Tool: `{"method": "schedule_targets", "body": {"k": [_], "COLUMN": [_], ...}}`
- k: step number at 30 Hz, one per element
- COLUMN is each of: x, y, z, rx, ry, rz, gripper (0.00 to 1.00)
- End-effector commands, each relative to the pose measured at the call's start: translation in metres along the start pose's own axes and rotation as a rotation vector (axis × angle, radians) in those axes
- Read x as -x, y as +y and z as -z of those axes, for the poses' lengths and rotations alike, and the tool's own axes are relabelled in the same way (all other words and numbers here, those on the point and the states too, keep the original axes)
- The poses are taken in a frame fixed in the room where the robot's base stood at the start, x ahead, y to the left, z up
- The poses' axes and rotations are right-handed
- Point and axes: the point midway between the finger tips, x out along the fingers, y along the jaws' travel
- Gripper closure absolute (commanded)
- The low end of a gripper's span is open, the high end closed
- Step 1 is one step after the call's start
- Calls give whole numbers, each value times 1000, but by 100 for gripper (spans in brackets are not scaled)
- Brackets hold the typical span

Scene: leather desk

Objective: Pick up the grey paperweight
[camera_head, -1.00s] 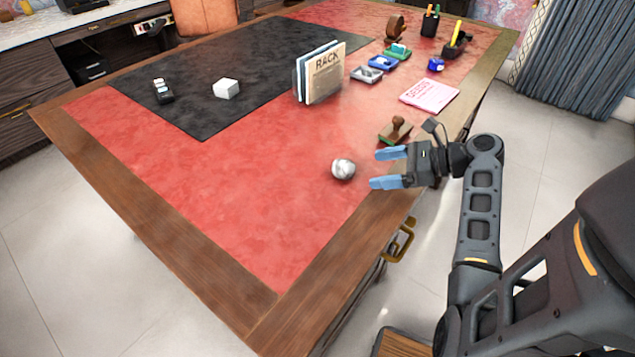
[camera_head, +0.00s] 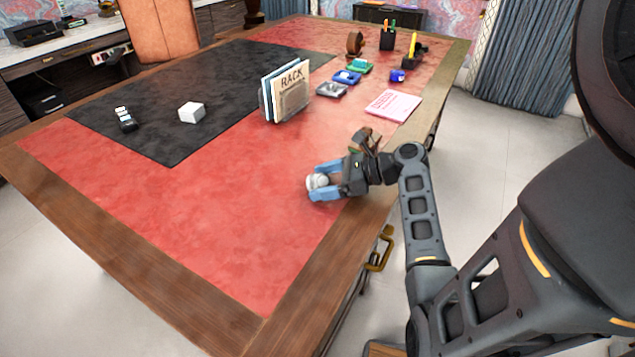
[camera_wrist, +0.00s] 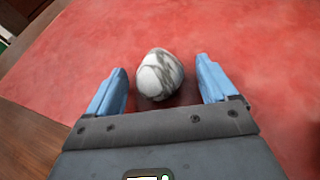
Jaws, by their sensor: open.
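The grey paperweight (camera_head: 317,181) is a rounded, white-and-grey marbled stone on the red leather near the desk's right edge. It also shows in the wrist view (camera_wrist: 159,75), between and slightly ahead of the blue fingers. My gripper (camera_head: 322,182) is open, with one finger on each side of the paperweight. In the wrist view my gripper (camera_wrist: 162,90) shows gaps between both fingers and the stone, the right gap wider than the left.
A wooden stamp (camera_head: 367,141) stands just behind my gripper, partly hidden. The red leather left of my gripper is clear.

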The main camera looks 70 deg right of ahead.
Motion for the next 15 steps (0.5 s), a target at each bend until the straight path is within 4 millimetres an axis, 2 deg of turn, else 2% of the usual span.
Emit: {"method": "schedule_targets", "body": {"k": [3,15], "x": [0,0], "y": [0,0], "z": [0,0], "rx": [0,0], "ry": [0,0], "rz": [0,0], "gripper": [15,53]}}
